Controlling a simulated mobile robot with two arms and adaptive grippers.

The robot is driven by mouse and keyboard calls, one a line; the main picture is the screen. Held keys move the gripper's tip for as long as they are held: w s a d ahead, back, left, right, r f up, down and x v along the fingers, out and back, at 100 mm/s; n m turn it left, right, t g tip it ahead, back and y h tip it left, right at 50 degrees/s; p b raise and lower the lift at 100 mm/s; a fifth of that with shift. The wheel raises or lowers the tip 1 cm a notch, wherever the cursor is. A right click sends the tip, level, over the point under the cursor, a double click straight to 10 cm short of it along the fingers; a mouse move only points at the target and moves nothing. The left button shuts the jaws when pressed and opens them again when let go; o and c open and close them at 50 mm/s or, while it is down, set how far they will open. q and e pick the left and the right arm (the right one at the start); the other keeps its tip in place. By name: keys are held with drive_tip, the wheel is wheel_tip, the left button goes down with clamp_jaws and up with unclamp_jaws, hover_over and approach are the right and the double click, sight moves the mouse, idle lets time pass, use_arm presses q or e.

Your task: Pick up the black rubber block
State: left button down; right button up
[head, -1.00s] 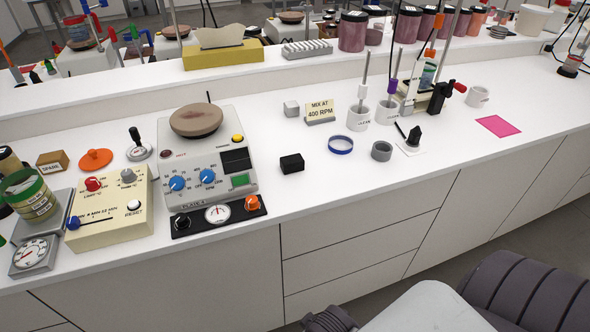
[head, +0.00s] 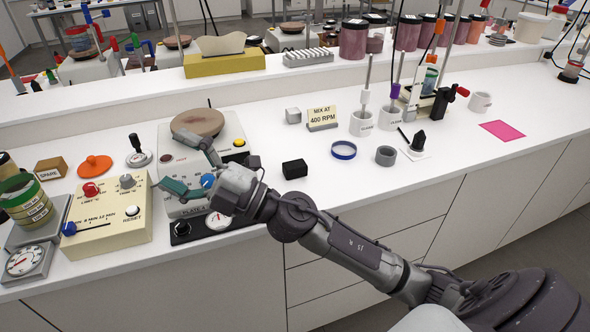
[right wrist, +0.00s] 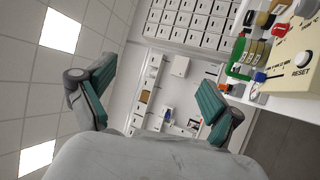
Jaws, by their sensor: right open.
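The black rubber block (head: 294,169) lies on the white bench, right of the hotplate stirrer. My right gripper (head: 178,176) reaches in from the lower right and hangs over the hotplate's front, to the left of the block. Its fingers point left, away from the block. In the right wrist view my right gripper (right wrist: 150,100) has its two green-padded fingers wide apart with nothing between them. The block does not show in that view. My left gripper does not show.
The hotplate (head: 199,124) is partly hidden by my right arm. A beige control box (head: 110,230) stands to its left. A blue ring (head: 343,150), a grey ring (head: 385,156) and a sign (head: 322,115) stand right of the block. The bench around the block is fairly clear.

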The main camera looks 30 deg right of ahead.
drive_tip(key=a+n+g+y, duration=0.2)
drive_tip(key=a+n+g, duration=0.1)
drive_tip(key=n+g, duration=0.35)
drive_tip(key=n+g+h, duration=0.2)
drive_tip(key=g+h, duration=0.3)
drive_tip(key=h, duration=1.4)
approach(295, 164)
drive_tip(key=shift+g, duration=0.25)
drive_tip(key=p+x, duration=0.1)
drive_tip(key=x, duration=0.3)
drive_tip(key=shift+w+f, duration=0.25)
drive_tip(key=shift+w, duration=0.1)
drive_tip(key=p+x, duration=0.1)
drive_tip(key=x, duration=0.3)
drive_tip(key=shift+f, duration=0.35)
drive_tip(key=shift+w+d+f, duration=0.1)
drive_tip(key=shift+w+f, duration=0.1)
drive_tip(key=shift+f, duration=0.2)
